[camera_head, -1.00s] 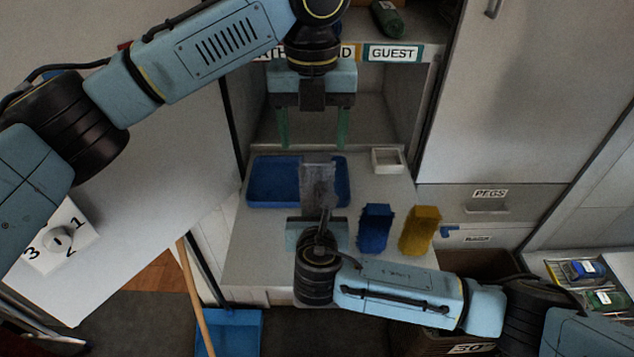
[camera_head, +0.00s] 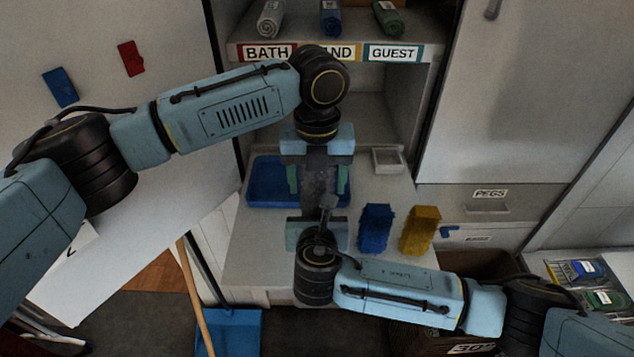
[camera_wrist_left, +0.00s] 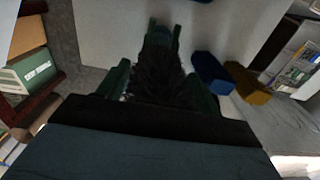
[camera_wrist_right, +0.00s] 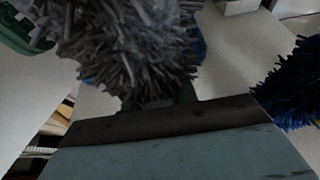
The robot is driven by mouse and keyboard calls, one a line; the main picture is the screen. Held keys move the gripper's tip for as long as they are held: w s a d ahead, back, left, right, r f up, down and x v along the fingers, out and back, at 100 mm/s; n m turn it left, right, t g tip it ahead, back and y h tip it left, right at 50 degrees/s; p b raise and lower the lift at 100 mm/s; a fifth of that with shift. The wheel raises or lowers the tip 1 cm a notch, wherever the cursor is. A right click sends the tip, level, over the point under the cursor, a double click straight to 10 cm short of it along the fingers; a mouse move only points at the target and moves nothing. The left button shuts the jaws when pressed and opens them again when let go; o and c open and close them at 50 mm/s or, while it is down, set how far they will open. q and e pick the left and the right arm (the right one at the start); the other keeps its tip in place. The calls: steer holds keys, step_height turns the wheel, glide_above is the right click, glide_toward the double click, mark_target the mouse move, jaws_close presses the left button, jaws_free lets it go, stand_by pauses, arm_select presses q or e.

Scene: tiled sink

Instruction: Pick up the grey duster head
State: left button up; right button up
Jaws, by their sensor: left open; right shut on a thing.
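The grey duster head (camera_head: 318,178) stands over the pale counter, in front of the blue tray. My right gripper (camera_head: 319,212) is shut on its near, lower part. Its shaggy strands fill the upper right wrist view (camera_wrist_right: 135,45). My left gripper (camera_head: 318,188) is open and points down over the duster head. One green finger is on each side of it. In the left wrist view the duster head (camera_wrist_left: 165,70) looks dark and lies between the two fingers. I cannot tell whether the fingers touch it. My right fingertips are mostly hidden.
A blue duster head (camera_head: 375,228) and a yellow one (camera_head: 420,230) stand to the right on the counter. The blue tray (camera_head: 262,185) lies behind, with a small white dish (camera_head: 387,160) to its right. A labelled shelf (camera_head: 335,52) with rolled towels is above.

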arm_select(q)
steer(key=shift+c, duration=0.2)
steer(key=c, duration=1)
steer(key=shift+r, duration=0.1)
step_height(320, 180, up, 18)
arm_select(e)
steer(key=o, duration=1.2)
steer(key=shift+c, duration=0.2)
